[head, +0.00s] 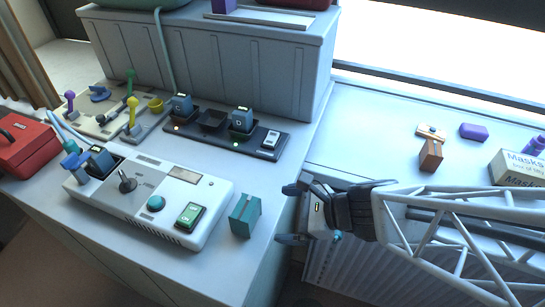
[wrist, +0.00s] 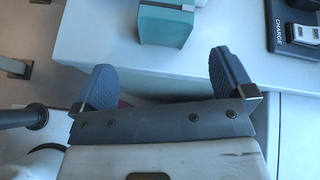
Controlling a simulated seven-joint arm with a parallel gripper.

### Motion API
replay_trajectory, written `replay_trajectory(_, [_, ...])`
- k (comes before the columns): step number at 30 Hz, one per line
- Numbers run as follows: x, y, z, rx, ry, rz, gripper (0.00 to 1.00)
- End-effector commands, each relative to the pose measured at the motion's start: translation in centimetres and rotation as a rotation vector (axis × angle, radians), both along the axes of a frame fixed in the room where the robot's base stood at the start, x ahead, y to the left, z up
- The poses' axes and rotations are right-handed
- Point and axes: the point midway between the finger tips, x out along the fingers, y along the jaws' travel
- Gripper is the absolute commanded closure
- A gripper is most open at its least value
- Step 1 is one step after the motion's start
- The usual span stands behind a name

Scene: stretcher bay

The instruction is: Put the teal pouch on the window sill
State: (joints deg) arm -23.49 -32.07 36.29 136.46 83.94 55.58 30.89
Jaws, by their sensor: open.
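The teal pouch (head: 245,215) stands upright on the grey counter (head: 262,180), near its right edge and beside the white control box. My gripper (head: 290,213) is open and empty just to the right of the pouch, with its fingers pointing left toward it. In the wrist view the pouch (wrist: 165,22) shows at the top, ahead of and between the spread fingers (wrist: 162,60), apart from them. The window sill (head: 365,125) is the pale ledge under the window at the right.
On the sill are an orange-and-white item (head: 431,131), a brown block (head: 431,156), a purple item (head: 473,131) and a masks box (head: 520,168). The sill's left part is clear. The white control box (head: 150,195) and a black charger rack (head: 225,135) stand on the counter.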

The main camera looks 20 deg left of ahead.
Motion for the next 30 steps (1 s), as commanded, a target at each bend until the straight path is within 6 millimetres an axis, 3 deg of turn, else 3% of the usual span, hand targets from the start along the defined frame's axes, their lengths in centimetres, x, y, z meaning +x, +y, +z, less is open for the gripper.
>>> replay_trajectory(3, [-0.2, 1.6, -1.3, 0.051, 0.109, -0.077, 0.0])
replay_trajectory(9, [-0.1, 3.1, -2.5, 0.103, 0.223, -0.166, 0.0])
replay_trajectory(30, [-0.1, 4.0, -3.1, 0.113, 0.248, -0.187, 0.0])
